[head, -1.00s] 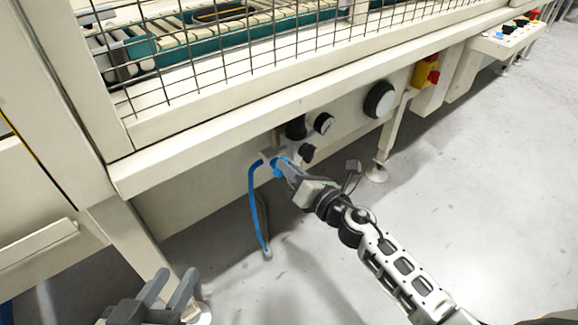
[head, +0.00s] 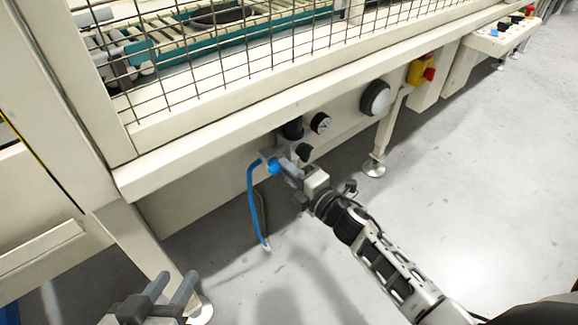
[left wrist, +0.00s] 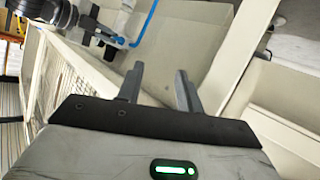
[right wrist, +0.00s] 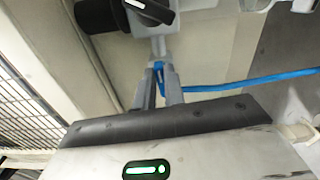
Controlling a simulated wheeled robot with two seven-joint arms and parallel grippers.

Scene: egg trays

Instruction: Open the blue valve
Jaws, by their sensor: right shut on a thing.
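The blue valve (head: 273,166) sits on the grey fitting under the machine's beam, with the blue hose beside it. My right gripper (head: 284,169) reaches it from the lower right. In the right wrist view, my right gripper (right wrist: 161,82) is shut on the blue valve (right wrist: 158,70), and only a little blue shows between the fingers. My left gripper (head: 170,287) is low at the left of the head view, away from the valve. In the left wrist view, my left gripper (left wrist: 158,82) has its fingers apart with nothing between them.
The blue hose (head: 250,200) hangs from the fitting toward the floor. A machine leg (head: 160,265) stands near my left gripper. Open floor (head: 460,200) lies to the right.

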